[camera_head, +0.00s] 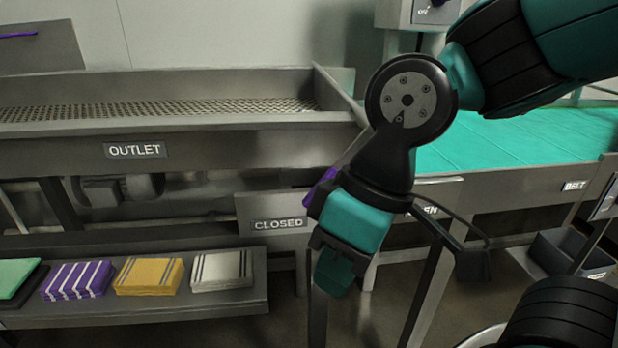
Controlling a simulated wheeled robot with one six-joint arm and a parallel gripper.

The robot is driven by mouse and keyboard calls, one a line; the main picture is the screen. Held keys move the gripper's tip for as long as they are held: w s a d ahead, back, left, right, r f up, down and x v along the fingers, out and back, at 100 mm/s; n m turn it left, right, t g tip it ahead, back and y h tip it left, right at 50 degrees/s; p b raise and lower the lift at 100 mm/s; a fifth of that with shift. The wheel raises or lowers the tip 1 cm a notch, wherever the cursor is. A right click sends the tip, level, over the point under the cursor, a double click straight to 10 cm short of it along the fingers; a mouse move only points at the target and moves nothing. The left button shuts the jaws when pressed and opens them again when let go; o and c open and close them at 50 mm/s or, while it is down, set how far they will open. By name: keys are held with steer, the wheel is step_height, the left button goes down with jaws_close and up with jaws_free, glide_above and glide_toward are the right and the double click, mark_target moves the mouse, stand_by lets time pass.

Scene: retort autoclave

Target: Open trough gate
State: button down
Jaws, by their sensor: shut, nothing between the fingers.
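The grey trough (60,145) runs across the left and middle of the view, with a mesh floor and an OUTLET label (135,150). A grey panel below its right end carries a CLOSED label (278,224). A second label, of which only "EN" (430,209) shows, is to the right, partly behind my arm. A purple part (322,190), perhaps the gate's handle, shows just left of my wrist and is mostly hidden. The gate itself cannot be made out clearly. My gripper (335,275) points down, shut and empty, in front of the panel, right of the CLOSED label.
A low shelf (140,309) at the lower left holds several folded cloths. A green belt (520,140) with a BELT label (574,186) lies to the right. A grey bin (562,252) stands low at the right. Floor shows below the gripper between grey legs.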

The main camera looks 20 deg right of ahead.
steer(key=w+a+r+m+t+h+p, duration=0.1)
steer(key=w+r+m+h+p, duration=0.3)
steer(key=w+p, duration=0.4)
steer(key=w+a+r+m+t+h+p, duration=0.1)
steer(key=w+a+r+m+h+p, duration=0.2)
steer(key=w+m+p, duration=0.4)
step_height(320, 180, up, 2)
steer(key=shift+w+r+h+p, duration=0.25)
steer(key=shift+w+h+p, duration=0.2)
steer(key=shift+w+h, duration=0.6)
steer(key=shift+w, duration=0.2)
steer(key=s+d+p+x, duration=0.1)
steer(key=p+x, duration=0.3)
steer(key=x, duration=0.9)
steer(key=shift+d+p, duration=0.3)
steer(key=shift+p, duration=0.05)
steer(key=shift+s, duration=0.15)
